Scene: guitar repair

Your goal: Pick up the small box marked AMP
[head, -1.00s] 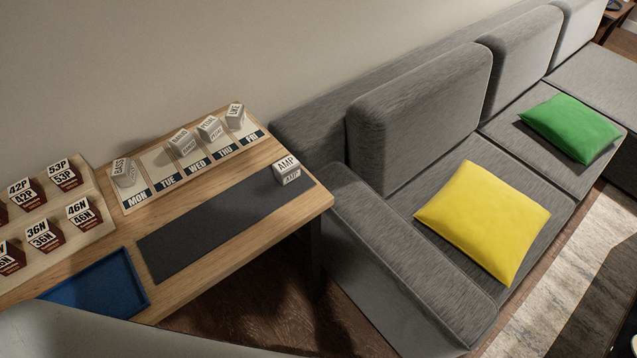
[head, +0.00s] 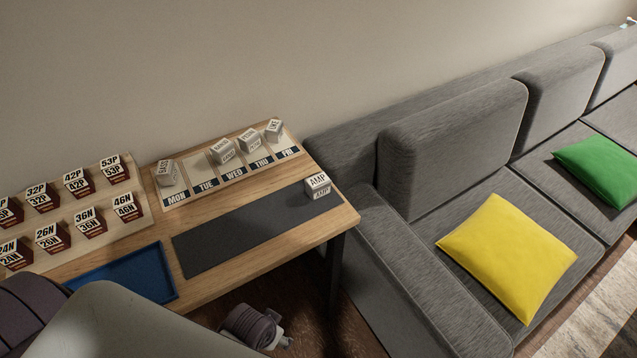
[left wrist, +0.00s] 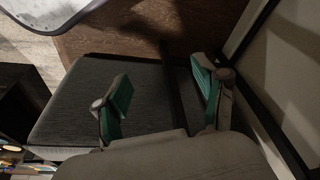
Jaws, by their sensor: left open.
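The small white box marked AMP (head: 318,186) sits at the right end of the dark grey mat (head: 250,232) on the wooden table, near the table's right edge. My left gripper (left wrist: 165,92) shows in the left wrist view with its two green-padded fingers apart and nothing between them. The AMP box is not in the left wrist view. Neither gripper's fingers can be made out in the head view, where parts of my own arm show at the bottom left.
A weekday board (head: 186,203) at the table's back holds several white boxes. A stepped rack (head: 138,217) of marked boxes and a blue tray (head: 128,277) are at the left. A grey sofa (head: 440,140) with yellow (head: 507,255) and green (head: 598,170) cushions stands right of the table.

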